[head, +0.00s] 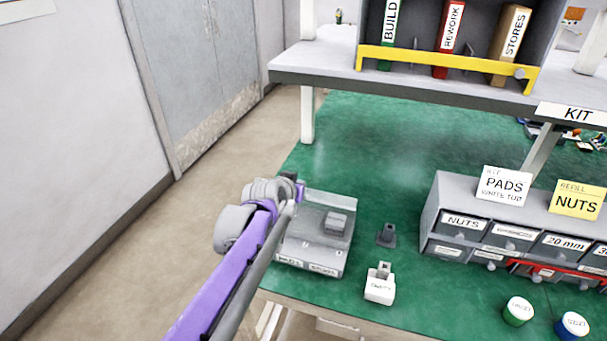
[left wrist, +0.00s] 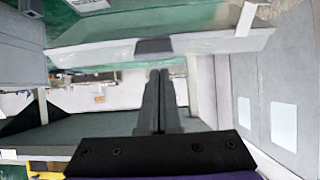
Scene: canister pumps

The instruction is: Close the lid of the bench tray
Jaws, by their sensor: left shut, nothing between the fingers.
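The bench tray (head: 310,264) is a low grey box with labels on its front, on the green bench near its left edge. A see-through panel, which looks like its lid (head: 326,200), shows at its back; I cannot tell its exact angle. A small grey block (head: 336,222) shows at the tray. My left gripper (head: 298,190) is at the tray's back left, partly hidden by its own arm. In the left wrist view the gripper (left wrist: 160,75) is shut and empty, its tips close to a pale see-through panel (left wrist: 210,42) with a dark tab (left wrist: 153,46). Contact is unclear. My right gripper is out of view.
A white block (head: 380,288) and a small dark grey part (head: 386,236) stand right of the tray. Grey drawers (head: 430,215) and green and blue capped tubs (head: 518,311) are further right. A raised shelf (head: 400,88) with binders stands behind. Bench behind the tray is clear.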

